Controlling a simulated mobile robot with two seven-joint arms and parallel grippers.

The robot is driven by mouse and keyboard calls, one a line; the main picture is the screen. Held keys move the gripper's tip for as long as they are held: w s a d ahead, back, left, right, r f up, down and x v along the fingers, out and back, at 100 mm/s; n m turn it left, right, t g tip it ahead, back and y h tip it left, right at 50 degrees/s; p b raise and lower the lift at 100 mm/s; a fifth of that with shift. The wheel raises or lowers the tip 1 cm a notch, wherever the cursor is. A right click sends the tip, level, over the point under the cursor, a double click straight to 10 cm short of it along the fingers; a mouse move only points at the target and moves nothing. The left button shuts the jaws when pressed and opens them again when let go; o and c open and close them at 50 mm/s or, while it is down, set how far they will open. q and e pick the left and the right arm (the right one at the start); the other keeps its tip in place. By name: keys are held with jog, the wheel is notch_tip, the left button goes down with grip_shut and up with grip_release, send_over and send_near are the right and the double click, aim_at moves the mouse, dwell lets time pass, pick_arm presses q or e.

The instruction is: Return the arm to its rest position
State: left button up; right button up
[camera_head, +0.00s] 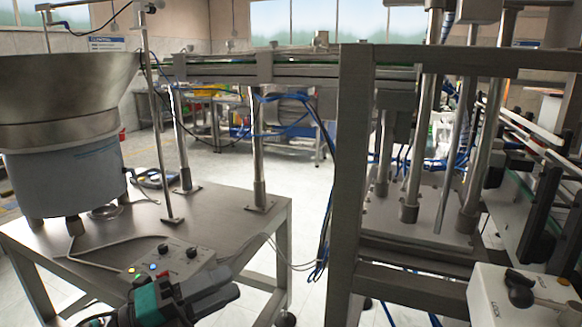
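My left gripper (208,294) shows at the bottom of the head view, left of centre. It is dark with a teal block on its body. It is low in front of the metal table, just below the small control box in the picture. Its fingertips are dark and small, and I cannot tell whether they are apart or touching. I see nothing clearly held in it. Most of the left arm is out of the frame. My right gripper is not in view.
A metal feeder bowl (62,100) stands on the steel table (225,222), with a lit control box (172,262) at its front edge. A steel frame (347,180) rises right of centre. A white knobbed box (525,296) is at bottom right.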

pick_arm(q)
jog(key=s+a+f+n+t+y+p, duration=0.3)
jog(key=f+n+y, duration=0.35)
jog(key=n, duration=0.55)
jog(key=s+a+f+n+t+y+p, duration=0.1)
jog(key=a+f+n+t+y, duration=0.1)
jog(key=f+n+t+y, duration=0.65)
jog(key=s+a+f+n+g+y+p, duration=0.1)
jog(key=s+f+n+g+p, duration=0.1)
jog(key=s+f+n+g, duration=0.5)
jog(key=s+n+g, duration=0.2)
jog(key=s, duration=0.1)
jog(key=shift+s+a+n+g+y, duration=0.2)
jog(key=shift+a+n+g+y, duration=0.1)
jog(key=shift+n+g, duration=0.05)
